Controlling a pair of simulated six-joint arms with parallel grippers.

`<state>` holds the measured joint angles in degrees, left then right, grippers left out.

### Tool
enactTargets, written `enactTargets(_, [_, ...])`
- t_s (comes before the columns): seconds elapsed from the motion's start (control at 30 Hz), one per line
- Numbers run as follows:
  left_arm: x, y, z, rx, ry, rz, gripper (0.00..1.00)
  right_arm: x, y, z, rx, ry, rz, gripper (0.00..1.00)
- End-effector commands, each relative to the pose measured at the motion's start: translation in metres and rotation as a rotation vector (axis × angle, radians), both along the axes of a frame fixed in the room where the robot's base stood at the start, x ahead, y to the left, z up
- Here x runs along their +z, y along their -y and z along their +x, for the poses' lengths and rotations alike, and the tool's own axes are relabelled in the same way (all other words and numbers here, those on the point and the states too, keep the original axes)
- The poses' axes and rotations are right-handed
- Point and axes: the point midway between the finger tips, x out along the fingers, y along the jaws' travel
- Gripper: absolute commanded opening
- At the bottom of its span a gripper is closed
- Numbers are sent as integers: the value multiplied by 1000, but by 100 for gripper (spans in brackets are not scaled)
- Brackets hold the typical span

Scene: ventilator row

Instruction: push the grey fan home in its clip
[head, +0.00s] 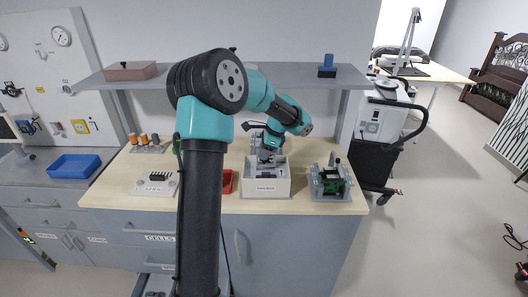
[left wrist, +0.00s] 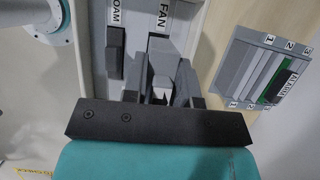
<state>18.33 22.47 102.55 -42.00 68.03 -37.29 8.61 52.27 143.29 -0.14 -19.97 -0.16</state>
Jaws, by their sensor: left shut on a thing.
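My left gripper (head: 266,157) is low over the back of the white box (head: 267,188) on the bench. In the left wrist view the left gripper (left wrist: 163,88) is shut on a small grey piece, which I take to be the grey fan (left wrist: 162,62). It is in the compartment by the FAN label (left wrist: 160,17). The fingers and the dark gripper body hide much of the fan and its clip, so I cannot tell how deep it sits. My right gripper is not in view.
A dark block (left wrist: 115,50) sits beside the fan by the FOAM label. A grey slotted rack (left wrist: 262,65) with an ALARM piece (left wrist: 281,88) is to the right.

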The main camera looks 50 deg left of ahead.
Motion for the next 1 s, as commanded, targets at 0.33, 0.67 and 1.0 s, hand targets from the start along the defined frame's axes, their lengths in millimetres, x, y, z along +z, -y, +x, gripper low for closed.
enactTargets(0.33, [0,-1,-1,0,0,0,2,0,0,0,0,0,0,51])
enactTargets(0.67, [-4,-1,-1,0,-1,1,2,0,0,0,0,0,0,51])
enactTargets(1.0, [-8,-1,-1,0,0,0,2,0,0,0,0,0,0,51])
